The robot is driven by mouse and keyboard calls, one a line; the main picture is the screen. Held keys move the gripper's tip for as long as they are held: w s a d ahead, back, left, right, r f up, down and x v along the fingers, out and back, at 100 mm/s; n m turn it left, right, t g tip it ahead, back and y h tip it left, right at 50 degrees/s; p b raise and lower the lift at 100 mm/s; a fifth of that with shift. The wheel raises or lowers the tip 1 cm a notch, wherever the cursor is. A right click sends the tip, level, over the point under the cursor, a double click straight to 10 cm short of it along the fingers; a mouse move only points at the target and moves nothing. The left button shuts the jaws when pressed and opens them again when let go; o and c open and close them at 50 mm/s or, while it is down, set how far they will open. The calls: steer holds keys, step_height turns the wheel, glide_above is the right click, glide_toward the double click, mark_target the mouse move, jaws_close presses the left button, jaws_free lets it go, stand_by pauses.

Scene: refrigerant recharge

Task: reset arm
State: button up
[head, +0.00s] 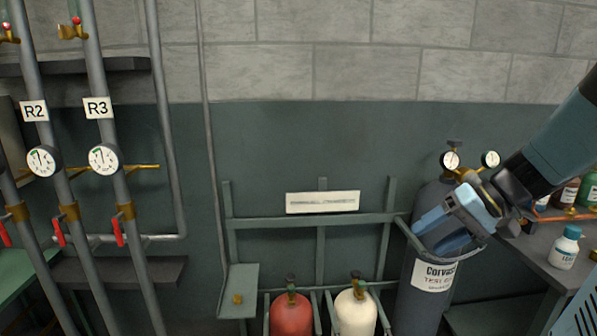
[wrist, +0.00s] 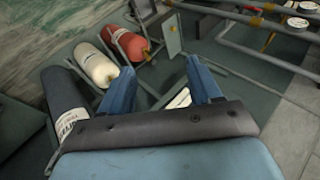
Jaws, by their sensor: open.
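My arm reaches in from the right in the head view, and my gripper (head: 432,221) hangs in front of the dark grey Corvass cylinder (head: 423,275). The gripper covers part of that cylinder's upper body. In the wrist view my gripper (wrist: 202,75) shows two blue fingers spread apart with nothing between them. The dark cylinder also shows at the left of the wrist view (wrist: 66,100). I cannot tell whether the gripper touches the cylinder.
A red cylinder (head: 291,314) and a cream cylinder (head: 355,312) stand in a rack (head: 300,219). Pipes tagged R2 (head: 34,110) and R3 (head: 98,107) carry gauges and red levers at left. A bench (head: 540,250) with a white bottle (head: 565,248) is at right.

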steer(key=s+a+r+n+t+h, duration=0.1)
steer(key=s+a+r+t+h, duration=0.1)
steer(key=s+r+h, duration=0.4)
steer(key=shift+s+a+t+h, duration=0.4)
steer(key=shift+s+a+h, duration=0.2)
steer(key=shift+s+h, duration=0.35)
